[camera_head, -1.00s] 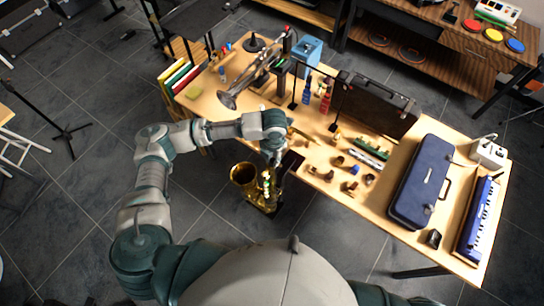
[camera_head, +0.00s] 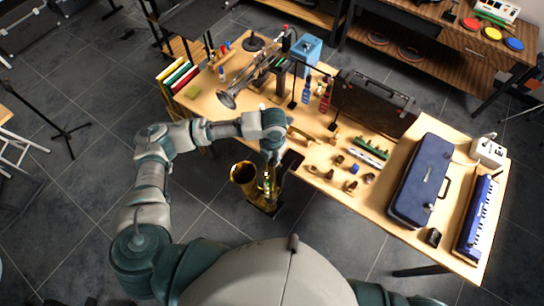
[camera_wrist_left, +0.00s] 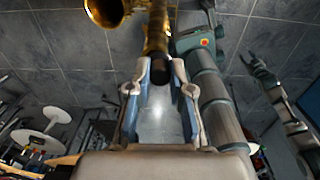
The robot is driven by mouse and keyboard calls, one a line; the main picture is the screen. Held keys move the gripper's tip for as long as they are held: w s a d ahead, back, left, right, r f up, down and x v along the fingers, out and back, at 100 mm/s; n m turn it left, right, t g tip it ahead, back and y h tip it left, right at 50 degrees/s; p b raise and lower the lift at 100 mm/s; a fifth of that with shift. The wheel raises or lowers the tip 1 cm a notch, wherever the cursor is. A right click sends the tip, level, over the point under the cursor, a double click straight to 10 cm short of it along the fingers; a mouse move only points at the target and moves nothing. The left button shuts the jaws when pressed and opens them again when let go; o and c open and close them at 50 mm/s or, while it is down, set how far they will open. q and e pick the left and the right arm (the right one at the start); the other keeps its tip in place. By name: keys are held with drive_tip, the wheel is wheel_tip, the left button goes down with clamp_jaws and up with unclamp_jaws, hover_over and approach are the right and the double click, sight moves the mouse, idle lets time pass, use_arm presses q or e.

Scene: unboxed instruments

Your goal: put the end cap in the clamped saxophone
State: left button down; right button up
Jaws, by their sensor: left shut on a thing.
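The brass saxophone (camera_head: 243,174) stands at the near edge of the table, its wide bell opening upward. In the left wrist view the bell (camera_wrist_left: 104,10) is at the top left, with a gold tube beside it. My left gripper (camera_head: 270,158) is over the saxophone's upper end, just right of the bell. In the left wrist view the left gripper (camera_wrist_left: 161,66) has its fingertips on both sides of a dark round piece (camera_wrist_left: 160,75), apparently the end cap, in line with the gold tube. I cannot tell how far it is seated. The clamp is not clear.
Another arm with a claw-like gripper (camera_wrist_left: 257,68) shows at right in the wrist view. Floor left of the table is open.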

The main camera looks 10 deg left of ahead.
drive_tip(key=shift+d, duration=0.3)
use_arm(q)
drive_tip(key=shift+a, duration=0.1)
drive_tip(key=shift+a, duration=0.4)
use_arm(e)
drive_tip(key=shift+a, duration=0.1)
drive_tip(key=shift+a, duration=0.25)
use_arm(q)
drive_tip(key=shift+d, duration=0.15)
drive_tip(key=shift+f, duration=0.7)
use_arm(e)
drive_tip(key=shift+d+f, duration=0.2)
drive_tip(key=shift+d, duration=0.05)
idle(0.4)
use_arm(q)
drive_tip(key=c, duration=1)
unclamp_jaws()
drive_tip(key=shift+o, duration=0.2)
use_arm(e)
drive_tip(key=shift+a, duration=0.15)
